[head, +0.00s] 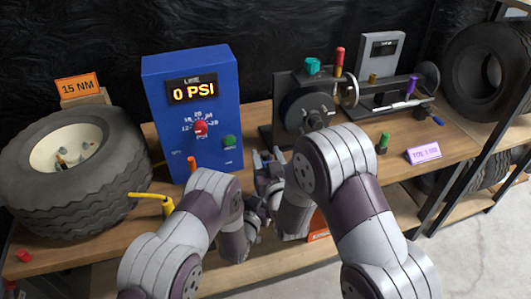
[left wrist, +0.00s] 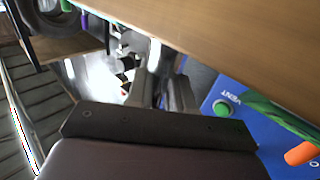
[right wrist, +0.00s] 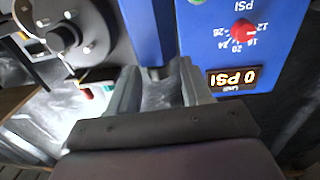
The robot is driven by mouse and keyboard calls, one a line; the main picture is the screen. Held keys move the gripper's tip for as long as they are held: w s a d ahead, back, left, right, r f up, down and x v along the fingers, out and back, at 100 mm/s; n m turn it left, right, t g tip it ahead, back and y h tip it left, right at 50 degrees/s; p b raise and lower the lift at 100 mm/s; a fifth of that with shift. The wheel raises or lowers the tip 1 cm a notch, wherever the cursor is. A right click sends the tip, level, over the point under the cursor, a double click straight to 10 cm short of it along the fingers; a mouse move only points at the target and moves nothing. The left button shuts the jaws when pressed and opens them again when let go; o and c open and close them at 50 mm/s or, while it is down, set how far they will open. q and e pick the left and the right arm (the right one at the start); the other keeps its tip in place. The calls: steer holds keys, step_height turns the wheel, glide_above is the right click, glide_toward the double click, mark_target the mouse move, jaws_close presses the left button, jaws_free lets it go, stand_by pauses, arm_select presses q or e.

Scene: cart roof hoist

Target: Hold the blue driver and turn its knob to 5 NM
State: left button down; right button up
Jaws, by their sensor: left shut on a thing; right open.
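My left gripper (left wrist: 165,75) is shut, low at the table's front edge; it is mostly hidden behind my arms in the head view (head: 256,212). What it holds is hard to make out there. That gripper is open, just above the left one in the head view (head: 267,163). I cannot tell whether its fingers touch the dark end. The knob's setting is not readable.
A blue box (head: 207,130) reading 0 PSI stands behind the grippers. A tyre (head: 70,175) and a 15 NM sign (head: 78,86) are at left. A wheel stand (head: 283,122) is right of the box. A yellow-handled tool (head: 152,196) lies near the front edge.

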arm_select(q)
steer(key=shift+s+f, duration=0.1)
steer(key=shift+f, duration=0.15)
arm_select(e)
steer(key=shift+x, duration=0.8)
jaws_close()
steer(key=shift+n+y, duration=0.3)
steer(key=shift+y, duration=0.1)
steer(key=n+g+y, duration=0.2)
steer(key=y, duration=0.1)
steer(key=n+g+y, duration=0.2)
steer(key=n+y, duration=0.1)
steer(key=y, duration=0.1)
steer(key=shift+d, duration=0.1)
steer(key=shift+r+n+g+y, duration=0.1)
steer(key=shift+n+g+y, duration=1.1)
steer(key=shift+g, duration=0.4)
steer(key=shift+n+g+y, duration=1)
steer(key=shift+n+g, duration=0.3)
steer(key=shift+g, duration=0.6)
